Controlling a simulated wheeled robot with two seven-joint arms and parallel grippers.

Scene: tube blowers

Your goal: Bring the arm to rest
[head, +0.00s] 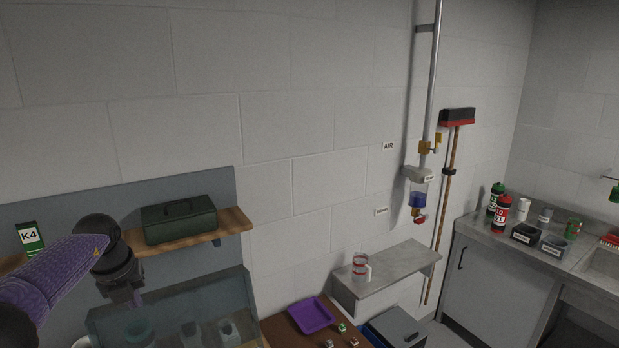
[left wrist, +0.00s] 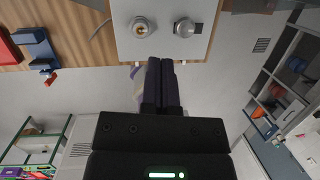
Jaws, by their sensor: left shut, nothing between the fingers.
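My left arm, purple with black joints, comes in from the left in the head view. Its black left gripper (head: 136,300) points down above the clear-walled case on the bench. In the left wrist view the two dark fingers of the left gripper (left wrist: 160,62) lie side by side, shut with nothing between them. Beyond the fingertips there is a pale panel (left wrist: 148,53) with two round fittings. My right gripper is not in view.
A dark green toolbox (head: 179,219) sits on a wooden shelf (head: 236,222) beside the arm. The clear-walled case (head: 247,283) stands below. A purple tray (head: 311,315) lies on the brown bench. A jug (head: 360,267) stands on a grey wall shelf (head: 400,270).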

